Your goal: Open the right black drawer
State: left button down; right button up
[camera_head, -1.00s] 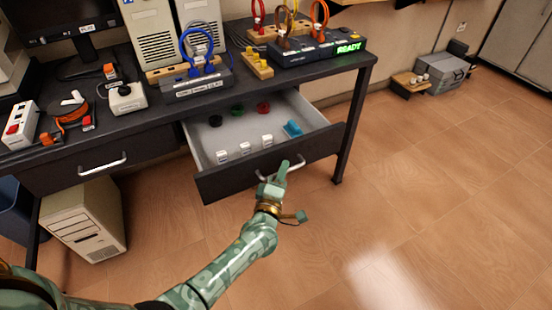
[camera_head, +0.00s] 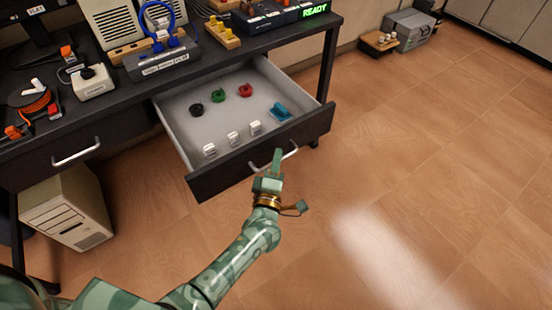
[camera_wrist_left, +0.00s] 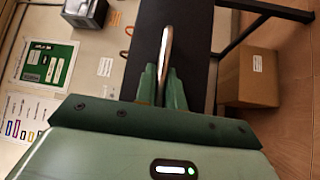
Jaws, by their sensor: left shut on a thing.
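The right black drawer (camera_head: 235,173) stands pulled out from under the black desk, with its light grey inside showing. My left gripper (camera_head: 276,160) is at the silver handle (camera_head: 290,151) on the drawer's front. In the left wrist view its green fingers (camera_wrist_left: 160,85) are shut on the handle (camera_wrist_left: 165,45), against the black drawer front. The drawer holds black, green and red round items, several white pieces (camera_head: 233,139) and a blue item (camera_head: 280,113). My right gripper is in neither view.
The left drawer (camera_head: 60,163) is shut. A beige computer tower (camera_head: 70,210) stands on the floor below it. Devices and cables crowd the desktop (camera_head: 200,60). The wooden floor (camera_head: 400,150) to the right is open. A cardboard box (camera_wrist_left: 250,75) shows in the left wrist view.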

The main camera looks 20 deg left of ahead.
pick_arm(q)
jog(key=c, duration=1.5)
grip_release()
jog(key=shift+a, duration=0.1)
jog(key=shift+s, duration=0.1)
